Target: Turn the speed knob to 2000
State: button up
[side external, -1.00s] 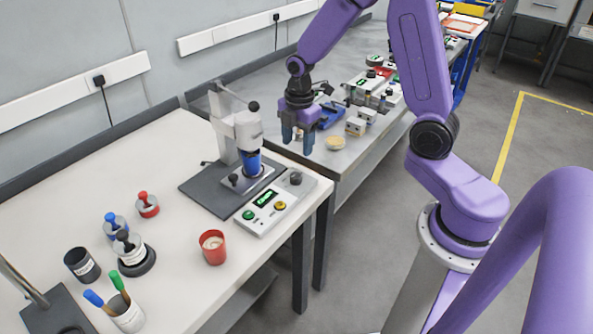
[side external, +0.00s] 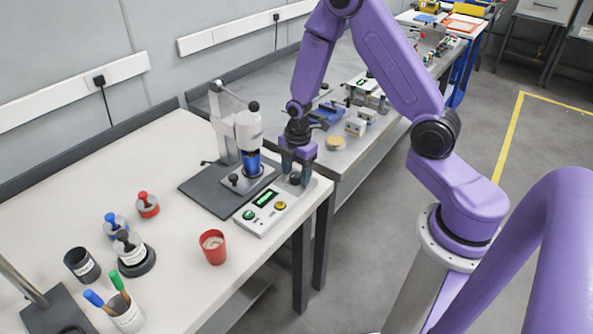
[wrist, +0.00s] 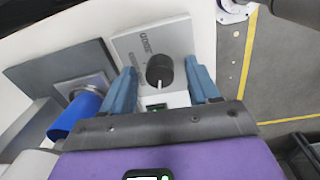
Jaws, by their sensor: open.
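The speed knob (wrist: 159,71) is a round dark knob with a white pointer line on the light grey control box (wrist: 178,36). In the side view the knob (side external: 295,179) sits at the box's far right end. The box (side external: 262,217) also carries a green display (side external: 265,198), a green button and a yellow button. My gripper (side external: 297,178) is over the knob, pointing down. In the wrist view its two blue fingers (wrist: 163,90) are apart, one on each side of the knob, and nothing is held. Printing near the knob is too small to read.
A red cup (side external: 213,247) stands near the table's front edge. Several weights and a pen holder (side external: 127,315) stand farther left.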

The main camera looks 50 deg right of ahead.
jog(key=c, duration=1)
jog(key=shift+c, duration=0.2)
jog(key=shift+m, duration=0.3)
jog(key=m, duration=0.4)
jog(key=shift+m, duration=0.4)
jog(key=m, duration=0.4)
jog(key=shift+s, duration=0.1)
jog(key=m, duration=0.5)
jog(key=shift+a+m, duration=0.15)
jog(key=shift+m, duration=2.55)
jog(key=shift+g, duration=0.3)
